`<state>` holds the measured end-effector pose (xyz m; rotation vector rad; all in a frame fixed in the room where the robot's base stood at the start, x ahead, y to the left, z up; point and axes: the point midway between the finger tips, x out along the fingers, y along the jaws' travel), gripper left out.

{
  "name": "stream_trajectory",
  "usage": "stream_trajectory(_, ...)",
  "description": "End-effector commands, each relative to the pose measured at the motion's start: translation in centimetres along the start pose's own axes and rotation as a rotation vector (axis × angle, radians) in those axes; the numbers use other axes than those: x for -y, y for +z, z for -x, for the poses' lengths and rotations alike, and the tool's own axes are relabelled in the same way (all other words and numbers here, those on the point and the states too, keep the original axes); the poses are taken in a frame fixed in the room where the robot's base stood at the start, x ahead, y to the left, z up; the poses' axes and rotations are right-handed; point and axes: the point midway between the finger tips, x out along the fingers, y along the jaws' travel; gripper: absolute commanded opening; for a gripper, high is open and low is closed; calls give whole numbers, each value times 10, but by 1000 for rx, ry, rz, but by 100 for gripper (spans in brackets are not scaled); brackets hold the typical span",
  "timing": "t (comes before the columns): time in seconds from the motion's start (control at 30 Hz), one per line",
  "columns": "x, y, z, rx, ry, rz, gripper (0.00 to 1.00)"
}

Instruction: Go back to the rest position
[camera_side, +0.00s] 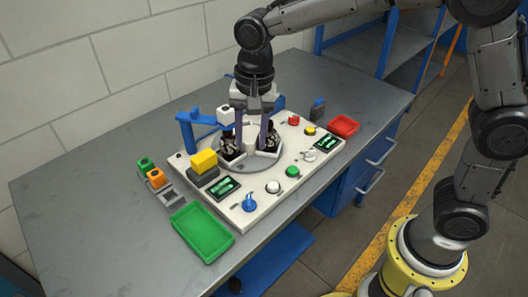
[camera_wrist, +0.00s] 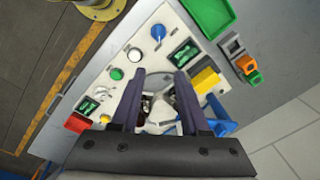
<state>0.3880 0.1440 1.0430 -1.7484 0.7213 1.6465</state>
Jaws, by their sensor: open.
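My gripper (camera_side: 251,146) is open, pointing straight down over the round grey plate in the middle of the white control panel (camera_side: 250,205). Its two dark fingers are apart, with nothing seen between their tips in the wrist view (camera_wrist: 159,77). Two dark bottle-like objects sit in pale angular holders on the plate, one on the left (camera_side: 229,149) and one on the right (camera_side: 270,139). The fingers partly cover them, and I cannot tell whether they touch. In the wrist view the holders lie largely hidden behind the fingers.
A blue stand (camera_side: 187,135) and a yellow block (camera_side: 204,161) are left of my gripper. A green tray (camera_side: 203,232) is in front, a red tray (camera_side: 343,126) to the right. Knobs and buttons, including a blue knob (camera_side: 249,204), stick up from the panel.

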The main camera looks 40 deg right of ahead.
Motion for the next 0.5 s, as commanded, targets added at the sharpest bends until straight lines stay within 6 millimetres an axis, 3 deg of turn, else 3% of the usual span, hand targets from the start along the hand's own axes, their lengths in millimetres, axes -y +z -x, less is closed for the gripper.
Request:
stream_trajectory(0.03, -12, -9, 22, -19, -40, -30, 45)
stream_trajectory(0.2, -71, -22, 79, -86, -152, -57, 45)
stream_trajectory(0.33, -122, -18, 105, -154, -214, 13, 45)
stream_trajectory(0.5, -188, -1, 115, -262, -258, 179, 45)
